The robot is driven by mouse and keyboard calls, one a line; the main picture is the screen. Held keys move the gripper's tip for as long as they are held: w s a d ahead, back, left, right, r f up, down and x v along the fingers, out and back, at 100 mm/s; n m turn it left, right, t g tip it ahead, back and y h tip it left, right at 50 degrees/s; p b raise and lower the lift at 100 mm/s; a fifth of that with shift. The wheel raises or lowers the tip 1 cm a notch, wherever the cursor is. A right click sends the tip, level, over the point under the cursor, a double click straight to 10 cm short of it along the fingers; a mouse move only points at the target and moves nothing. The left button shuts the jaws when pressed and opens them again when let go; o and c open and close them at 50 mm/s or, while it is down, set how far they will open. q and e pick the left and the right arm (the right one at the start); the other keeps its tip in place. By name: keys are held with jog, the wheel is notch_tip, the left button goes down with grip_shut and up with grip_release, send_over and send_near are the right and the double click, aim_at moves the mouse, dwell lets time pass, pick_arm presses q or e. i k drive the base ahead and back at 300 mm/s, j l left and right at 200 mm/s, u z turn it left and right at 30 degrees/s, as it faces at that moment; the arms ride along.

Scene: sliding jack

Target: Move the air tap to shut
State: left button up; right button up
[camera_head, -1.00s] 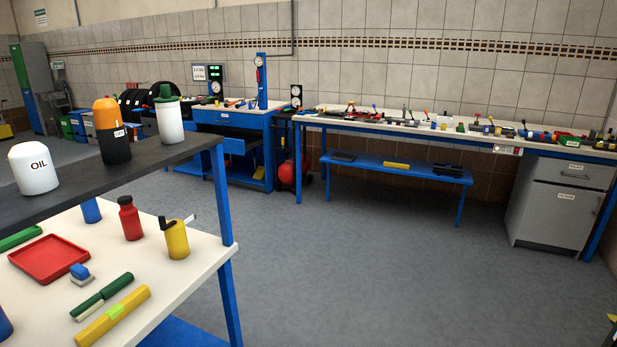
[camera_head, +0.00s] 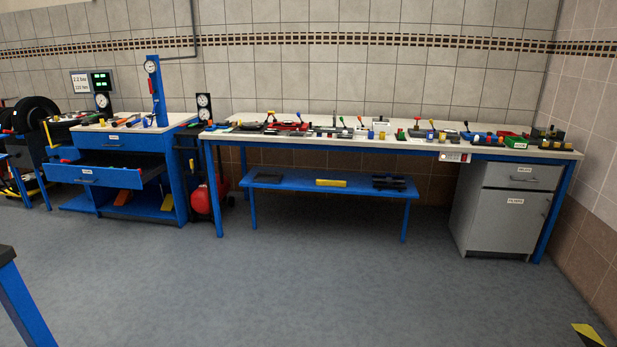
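I cannot pick out the air tap for certain at this distance. A long white-topped bench (camera_head: 350,142) stands against the far wall and carries several small levers and coloured fittings, too small to tell apart. A red air tank (camera_head: 203,200) stands on the floor between the two benches, below a panel with two round gauges (camera_head: 204,107). A blue post with a gauge (camera_head: 155,90) rises from the left workbench. Neither of my grippers is in view.
The blue workbench (camera_head: 120,138) at left has an open drawer (camera_head: 95,173). A low blue shelf (camera_head: 330,187) sits under the long bench. A grey cabinet (camera_head: 505,210) stands at right. A blue table leg (camera_head: 25,310) is at lower left. The floor (camera_head: 300,285) between is clear.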

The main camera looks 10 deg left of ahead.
aim_at(149, 80)
jog(key=i+u, duration=0.2)
jog(key=i, duration=0.4)
jog(key=i+l+u, duration=0.15)
jog(key=i, duration=0.45)
jog(key=i+l+u, duration=0.2)
jog(key=i, duration=0.35)
jog(key=i+j+u, duration=0.15)
jog(key=i+u, duration=0.25)
jog(key=i+j+u, duration=0.1)
jog(key=i+u, duration=0.5)
jog(key=u, duration=0.15)
jog(key=i+l+u, duration=0.15)
jog(key=i+u, duration=0.2)
jog(key=i+j+z, duration=0.2)
jog(key=i+z, duration=0.15)
jog(key=i, duration=0.2)
jog(key=i+j+z, duration=0.3)
jog(key=i, duration=0.25)
jog(key=j, duration=0.1)
